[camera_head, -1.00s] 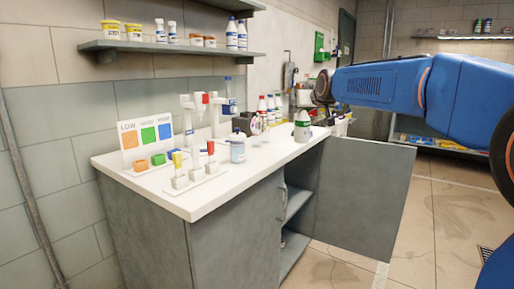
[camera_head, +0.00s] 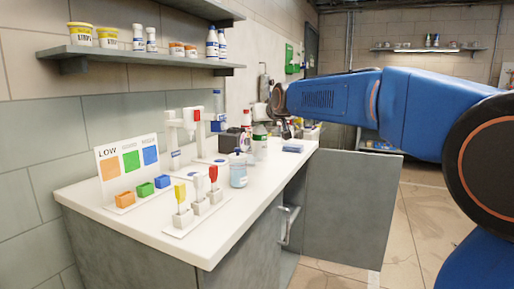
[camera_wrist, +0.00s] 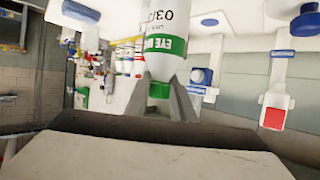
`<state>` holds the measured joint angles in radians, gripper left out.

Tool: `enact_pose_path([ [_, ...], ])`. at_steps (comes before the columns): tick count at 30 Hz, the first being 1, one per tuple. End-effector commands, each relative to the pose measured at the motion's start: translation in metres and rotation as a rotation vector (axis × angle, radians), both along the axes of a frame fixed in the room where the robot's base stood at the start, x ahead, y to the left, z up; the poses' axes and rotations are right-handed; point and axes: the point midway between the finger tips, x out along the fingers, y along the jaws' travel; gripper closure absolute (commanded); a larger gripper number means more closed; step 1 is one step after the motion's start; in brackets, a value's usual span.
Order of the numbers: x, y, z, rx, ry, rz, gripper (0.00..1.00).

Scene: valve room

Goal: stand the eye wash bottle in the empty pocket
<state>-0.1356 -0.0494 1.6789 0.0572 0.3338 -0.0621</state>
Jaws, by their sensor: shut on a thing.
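The eye wash bottle (camera_wrist: 166,18), white with a green label band and a green cap, is in my gripper (camera_wrist: 163,88). In the wrist view, the two grey fingers are shut around its cap end. In the head view, the bottle (camera_head: 259,136) shows below my dark wrist, over the back of the counter, and looks upright. I cannot tell how far its base is above the counter. I cannot make out the empty pocket in either view; bottles and my wrist cover part of the counter's back.
The white counter (camera_head: 130,222) carries colour cards, coloured blocks, a stand of upright coloured-handled tools (camera_head: 197,200) and a blue-white jar (camera_head: 238,170). Two white stands (camera_head: 175,140) rise behind. A blue item (camera_head: 292,146) lies at right. An open cabinet door (camera_head: 345,205) juts out in front.

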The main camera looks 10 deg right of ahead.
Motion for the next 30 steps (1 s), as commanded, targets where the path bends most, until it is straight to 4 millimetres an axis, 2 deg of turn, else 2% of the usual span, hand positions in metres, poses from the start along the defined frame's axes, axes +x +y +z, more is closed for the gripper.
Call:
enact_pose_path([
  [3, 0.000, 0.000, -0.015, -0.001, 0.000, 0.000, 1.00],
  [10, 0.000, 0.000, -0.029, 0.000, -0.001, 0.000, 1.00],
  [18, 0.000, 0.000, -0.062, 0.000, 0.000, 0.000, 1.00],
  [29, 0.000, 0.000, -0.065, 0.000, 0.000, 0.000, 1.00],
  [30, 0.000, 0.000, -0.065, 0.000, 0.000, 0.000, 0.68],
])
